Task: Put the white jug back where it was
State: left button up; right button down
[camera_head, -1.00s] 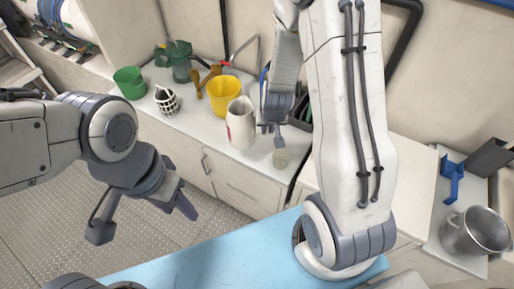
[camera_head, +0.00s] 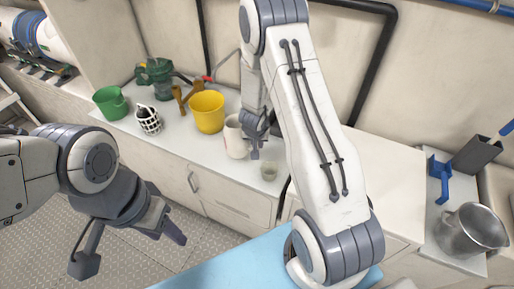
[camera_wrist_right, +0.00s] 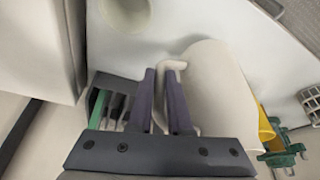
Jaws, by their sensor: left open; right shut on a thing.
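The white jug (camera_head: 235,138) is upright at the counter's front part, between the yellow bucket (camera_head: 207,111) and a small translucent cup (camera_head: 270,170). I cannot tell whether its base touches the counter. My right gripper (camera_head: 256,146) is at the jug's right side, shut on its handle. In the right wrist view the jug's body (camera_wrist_right: 218,88) lies right of the fingers (camera_wrist_right: 163,95), and the handle passes between them. My left gripper (camera_head: 130,250) is open and empty, over the floor in front of the cabinets.
A steel pot (camera_head: 471,230) and a blue holder (camera_head: 440,180) are at the right. A light blue surface (camera_head: 225,265) is in front.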

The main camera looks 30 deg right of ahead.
jog(key=shift+w+f, duration=0.2)
jog(key=shift+w, duration=0.05)
jog(key=shift+f+b, duration=1)
jog(key=shift+f, duration=1)
jog(key=shift+f, duration=0.2)
jog(key=c, duration=0.8)
grip_release()
jog(key=shift+c, duration=0.2)
jog(key=shift+r, duration=0.1)
